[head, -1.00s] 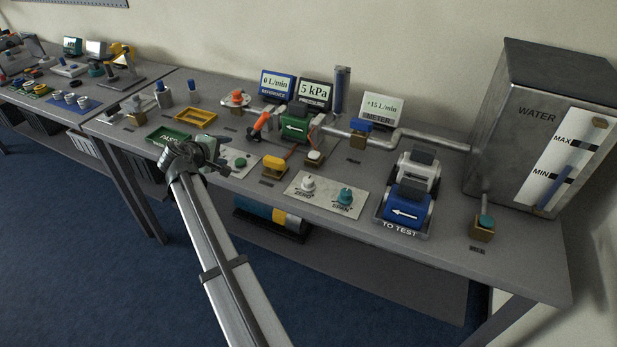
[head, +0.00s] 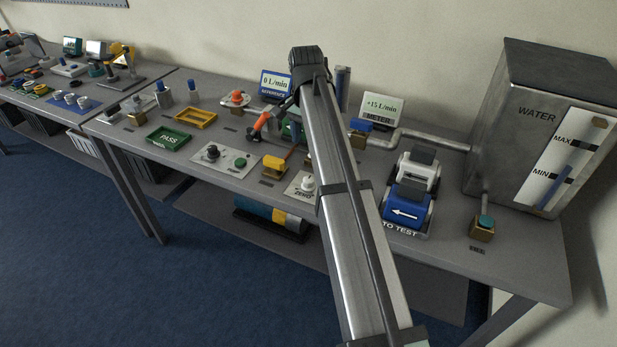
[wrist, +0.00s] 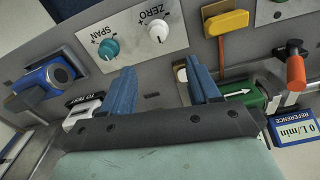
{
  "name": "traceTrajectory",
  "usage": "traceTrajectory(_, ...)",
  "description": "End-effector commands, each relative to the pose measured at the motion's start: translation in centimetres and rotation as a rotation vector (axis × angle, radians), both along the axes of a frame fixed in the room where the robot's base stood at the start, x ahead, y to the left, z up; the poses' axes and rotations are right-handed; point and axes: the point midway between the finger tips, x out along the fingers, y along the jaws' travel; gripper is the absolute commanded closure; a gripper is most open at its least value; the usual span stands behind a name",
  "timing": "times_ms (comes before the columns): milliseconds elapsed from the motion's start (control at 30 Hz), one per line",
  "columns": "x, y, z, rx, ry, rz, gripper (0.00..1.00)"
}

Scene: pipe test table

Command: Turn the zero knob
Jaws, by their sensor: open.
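The zero knob is a small white knob (head: 307,184) on a pale plate marked ZERO, partly beside my arm in the head view. In the wrist view the white zero knob (wrist: 158,30) sits at the top middle, next to the teal span knob (wrist: 106,48). My gripper (wrist: 163,85) is open, with two blue fingers apart and nothing seen between them. The zero knob lies beyond the fingertips, apart from them. In the head view my arm hides the span knob and the gripper's fingers are hard to make out.
A yellow-handled valve (head: 274,166) and an orange-handled lever (head: 260,125) stand left of the zero knob. The blue TO TEST unit (head: 408,207) is to the right. The green arrow unit (wrist: 240,92) lies close to the right finger. Pipes and display screens stand behind.

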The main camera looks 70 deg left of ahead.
Motion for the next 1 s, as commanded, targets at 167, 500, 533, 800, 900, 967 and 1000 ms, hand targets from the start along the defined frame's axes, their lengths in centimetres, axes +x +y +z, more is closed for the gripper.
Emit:
traceTrajectory(167,0.2,-0.4,-0.4,-0.014,0.021,-0.051,0.39)
traceTrajectory(500,0.1,-0.4,-5.2,-0.014,0.019,-0.05,0.39)
traceTrajectory(533,0.1,-0.5,-5.7,-0.014,0.019,-0.05,0.39)
traceTrajectory(800,0.2,-0.4,-10.2,-0.014,0.018,-0.05,0.39)
traceTrajectory(900,0.2,-0.4,-11.6,-0.014,0.018,-0.049,0.39)
traceTrajectory(967,0.2,-0.4,-12.2,-0.014,0.018,-0.049,0.39)
traceTrajectory(1000,0.2,-0.4,-12.6,-0.013,0.019,-0.049,0.39)
